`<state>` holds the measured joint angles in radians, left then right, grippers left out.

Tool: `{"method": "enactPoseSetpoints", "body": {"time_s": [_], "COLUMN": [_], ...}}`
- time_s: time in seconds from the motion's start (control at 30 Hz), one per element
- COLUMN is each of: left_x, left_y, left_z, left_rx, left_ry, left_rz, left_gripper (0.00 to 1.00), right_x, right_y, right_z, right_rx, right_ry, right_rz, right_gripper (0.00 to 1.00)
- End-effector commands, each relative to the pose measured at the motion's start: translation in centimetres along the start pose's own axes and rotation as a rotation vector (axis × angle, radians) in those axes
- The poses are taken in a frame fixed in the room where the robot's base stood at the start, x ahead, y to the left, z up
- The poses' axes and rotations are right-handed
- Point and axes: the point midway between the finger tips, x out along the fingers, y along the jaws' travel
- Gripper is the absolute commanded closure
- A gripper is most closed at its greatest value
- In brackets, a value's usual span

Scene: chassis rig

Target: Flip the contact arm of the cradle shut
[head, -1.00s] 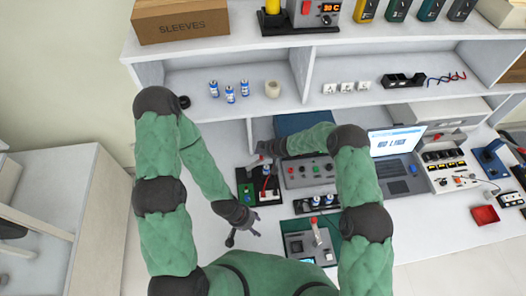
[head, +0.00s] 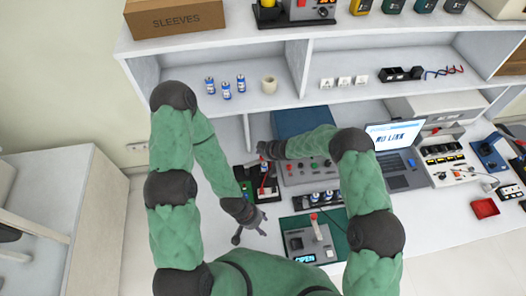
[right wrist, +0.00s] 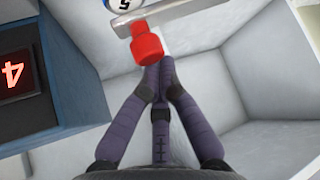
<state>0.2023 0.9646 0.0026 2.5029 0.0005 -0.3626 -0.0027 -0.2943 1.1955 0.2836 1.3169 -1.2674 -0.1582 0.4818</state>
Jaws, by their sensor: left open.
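In the right wrist view, a grey metal bar with a red knob (right wrist: 147,46) lies just beyond my right gripper (right wrist: 155,72), whose fingers meet at their tips. The knob is not between them; contact cannot be told. The bar appears to be the contact arm (right wrist: 185,16), with a round cell end marked 5 behind it. In the head view, my right gripper is small and partly hidden by its forearm, near a black holder with red parts (head: 264,184). My left gripper (head: 252,232) is open and empty, left of a grey lever box (head: 310,242) whose display reads OPEN.
A control panel (head: 306,170) and a laptop (head: 395,165) stand right of the holder. Several blue-white cells (head: 226,90) stand on the shelf above. In the right wrist view, a blue box with a red-digit display (right wrist: 18,80) is close on the left.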

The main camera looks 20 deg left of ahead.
Motion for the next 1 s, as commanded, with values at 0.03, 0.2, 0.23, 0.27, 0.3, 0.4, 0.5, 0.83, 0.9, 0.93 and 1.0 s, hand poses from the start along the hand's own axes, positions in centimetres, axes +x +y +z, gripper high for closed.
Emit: {"method": "enactPoseSetpoints", "body": {"time_s": [0.03,0.2,0.23,0.27,0.3,0.4,0.5,0.83,0.9,0.93,1.0], "left_x": [-0.1,-0.2,-0.2,-0.3,-0.4,-0.8,-1.3,-2.0,-1.9,-1.9,-1.9], "left_y": [0.0,0.0,0.1,0.1,0.1,0.3,0.4,0.7,0.7,0.7,0.7], "left_z": [0.0,0.0,0.0,0.0,0.0,0.0,0.0,0.1,0.1,0.1,0.1], "left_rx": [0.0,0.0,-0.001,0.0,0.0,0.0,0.0,0.0,0.0,0.0,0.0], "left_ry": [0.0,0.001,0.001,0.001,0.001,0.001,0.001,0.001,0.0,0.0,0.0], "left_rz": [0.0,0.0,0.0,0.0,0.0,0.0,0.0,0.0,0.0,0.0,0.0], "left_gripper": [0.46,0.46,0.46,0.46,0.46,0.46,0.46,0.46,0.46,0.46,0.46], "right_x": [0.0,-0.1,-0.1,-0.1,-0.2,-0.3,-0.4,-0.6,-0.5,-0.5,-0.5], "right_y": [0.0,0.1,0.1,0.1,0.2,0.6,0.9,1.5,1.5,1.5,1.5], "right_z": [0.0,0.0,0.0,0.0,0.0,0.1,0.2,0.6,0.6,0.6,0.6], "right_rx": [0.0,0.001,0.001,0.001,0.001,0.001,0.001,0.0,0.0,0.0,0.0], "right_ry": [-0.001,-0.001,-0.001,-0.001,-0.001,-0.001,-0.001,-0.001,-0.001,-0.001,-0.001], "right_rz": [0.0,0.0,0.001,0.001,0.001,0.001,0.001,0.001,0.001,0.001,0.001], "right_gripper": [1.0,1.0,1.0,1.0,1.0,1.0,1.0,1.0,1.0,1.0,1.0]}}
